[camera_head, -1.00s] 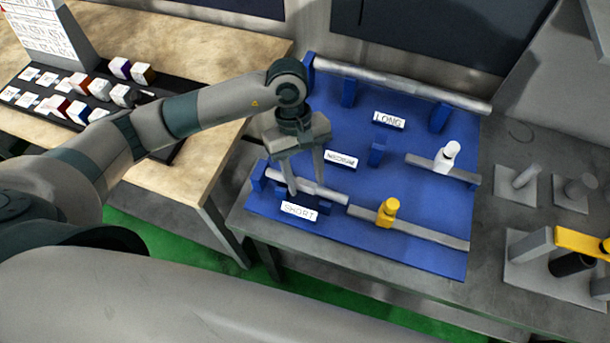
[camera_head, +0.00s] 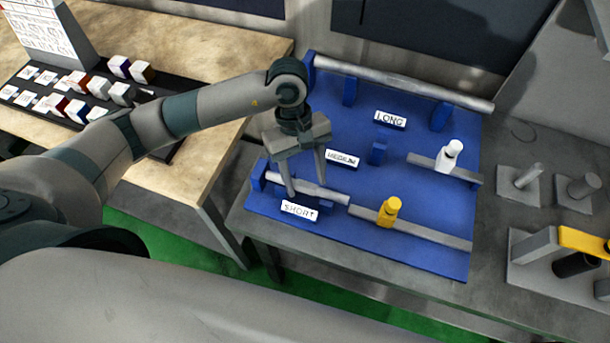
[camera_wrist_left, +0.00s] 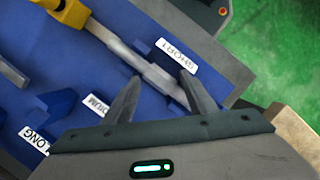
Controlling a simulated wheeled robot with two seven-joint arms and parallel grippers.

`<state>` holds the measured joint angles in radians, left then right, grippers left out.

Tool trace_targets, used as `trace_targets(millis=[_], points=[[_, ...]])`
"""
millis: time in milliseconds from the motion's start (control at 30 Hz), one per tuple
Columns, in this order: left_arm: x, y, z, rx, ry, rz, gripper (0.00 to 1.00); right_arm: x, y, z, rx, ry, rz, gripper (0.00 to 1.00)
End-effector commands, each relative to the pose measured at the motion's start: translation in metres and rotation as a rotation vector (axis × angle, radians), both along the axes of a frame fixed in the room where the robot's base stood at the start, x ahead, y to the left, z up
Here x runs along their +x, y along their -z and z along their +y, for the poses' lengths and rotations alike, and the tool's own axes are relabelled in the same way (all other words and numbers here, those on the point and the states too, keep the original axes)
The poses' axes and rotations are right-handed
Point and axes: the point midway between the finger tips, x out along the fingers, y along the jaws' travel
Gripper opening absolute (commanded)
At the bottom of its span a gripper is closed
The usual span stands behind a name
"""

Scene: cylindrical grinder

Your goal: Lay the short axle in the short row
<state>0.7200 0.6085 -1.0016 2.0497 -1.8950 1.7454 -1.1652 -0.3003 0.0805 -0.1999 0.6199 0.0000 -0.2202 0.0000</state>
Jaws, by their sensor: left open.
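The short axle (camera_head: 333,194), a grey metal rod, lies along the front-left of the blue board (camera_head: 400,262), behind the SHORT label (camera_head: 299,211). Its left end is by a small blue support. My left gripper (camera_head: 306,190) is above it, pointing down, with the fingers spread. In the left wrist view the open left gripper (camera_wrist_left: 160,76) has one finger on each side of the rod, which runs between them. I cannot tell whether the fingers touch it. Finger and label hide part of its seat. My right gripper is not in view.
A long rod (camera_head: 400,84) lies at the back by the LONG label (camera_head: 390,119). A yellow piece (camera_head: 389,211) and a white piece (camera_head: 449,155) sit on grey bars. Fixtures stand right; a black tray of blocks (camera_head: 120,93) is on the wooden table.

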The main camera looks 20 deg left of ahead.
Motion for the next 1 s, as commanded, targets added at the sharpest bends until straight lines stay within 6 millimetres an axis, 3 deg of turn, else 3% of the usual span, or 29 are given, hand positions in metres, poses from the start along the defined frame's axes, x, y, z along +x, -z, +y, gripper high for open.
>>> trace_targets(millis=[400,567,1000], points=[[0.001,-0.019,-0.001,-0.003,0.003,-0.003,0.63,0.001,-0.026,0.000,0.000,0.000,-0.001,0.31],[0.007,-0.032,0.004,-0.003,0.003,-0.007,0.63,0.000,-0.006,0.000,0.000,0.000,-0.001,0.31],[0.022,-0.101,0.019,-0.002,0.001,-0.006,0.63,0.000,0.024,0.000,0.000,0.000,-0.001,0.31]])
